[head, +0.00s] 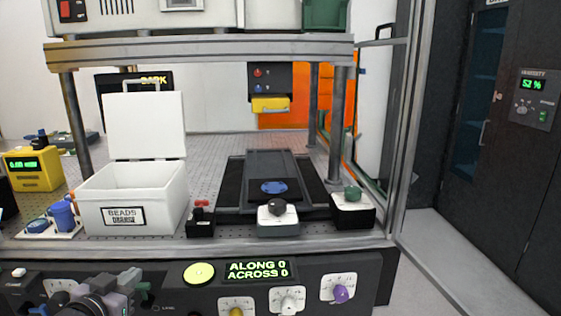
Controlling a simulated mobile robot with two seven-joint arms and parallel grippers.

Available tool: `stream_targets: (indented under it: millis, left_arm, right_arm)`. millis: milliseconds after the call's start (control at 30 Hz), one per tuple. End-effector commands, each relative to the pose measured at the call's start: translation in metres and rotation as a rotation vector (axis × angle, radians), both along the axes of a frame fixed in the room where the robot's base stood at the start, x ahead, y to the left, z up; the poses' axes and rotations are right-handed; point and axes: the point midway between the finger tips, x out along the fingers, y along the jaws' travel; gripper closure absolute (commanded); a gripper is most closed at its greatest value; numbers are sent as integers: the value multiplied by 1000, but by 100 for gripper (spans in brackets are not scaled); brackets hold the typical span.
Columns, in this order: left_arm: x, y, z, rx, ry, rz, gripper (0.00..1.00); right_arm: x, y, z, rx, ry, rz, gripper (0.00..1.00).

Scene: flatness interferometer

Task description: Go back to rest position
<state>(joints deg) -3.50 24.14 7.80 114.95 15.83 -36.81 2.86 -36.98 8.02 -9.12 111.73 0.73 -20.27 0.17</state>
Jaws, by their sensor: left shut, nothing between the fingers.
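My left gripper (136,284) is low at the bottom left, in front of the dark control panel (170,300). Its fingers are shut with nothing between them. My wrist covers part of the panel's left end. No right gripper shows. The panel has a display (257,270) reading ALONG 0, ACROSS 0, a round yellow-green button (199,273), and yellow (237,312), white (288,302) and purple (341,293) knobs.
Above the panel, the bench holds an open white box (150,190) labelled BEADS, a dark stage (265,165) with a blue disc (273,187), and small knob boxes. A shelf (200,48) on posts overhangs it. Clear floor (450,260) lies at right, before a dark cabinet (520,170).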

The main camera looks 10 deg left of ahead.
Motion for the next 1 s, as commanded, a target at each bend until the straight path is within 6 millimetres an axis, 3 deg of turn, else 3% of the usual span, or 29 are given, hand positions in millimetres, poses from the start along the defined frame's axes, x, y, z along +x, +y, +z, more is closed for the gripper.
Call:
stream_targets:
  millis: [33, 200, 300, 400, 500, 600, 1000]
  left_arm:
    - [-16, -18, -39, -9, 60, -21, 100]
    - [-78, -76, -138, -27, 209, -91, 100]
    - [-122, -110, -181, -44, 284, -129, 100]
    - [-161, -138, -209, -62, 341, -160, 100]
    - [-189, -158, -226, -75, 378, -181, 100]
    - [-205, -170, -233, -84, 396, -193, 100]
    - [-209, -173, -235, -85, 402, -197, 100]
  right_arm:
    - [0, 0, 0, 0, 1, 0, 57]
    - [-1, 0, -1, 0, 3, -1, 57]
    - [-2, 0, -1, 0, 4, -1, 57]
    - [-2, 0, -1, 0, 4, -1, 57]
    - [-2, 0, -1, 0, 4, -1, 57]
    - [-2, 0, -1, 0, 5, -1, 57]
    - [-2, 0, -1, 0, 5, 0, 57]
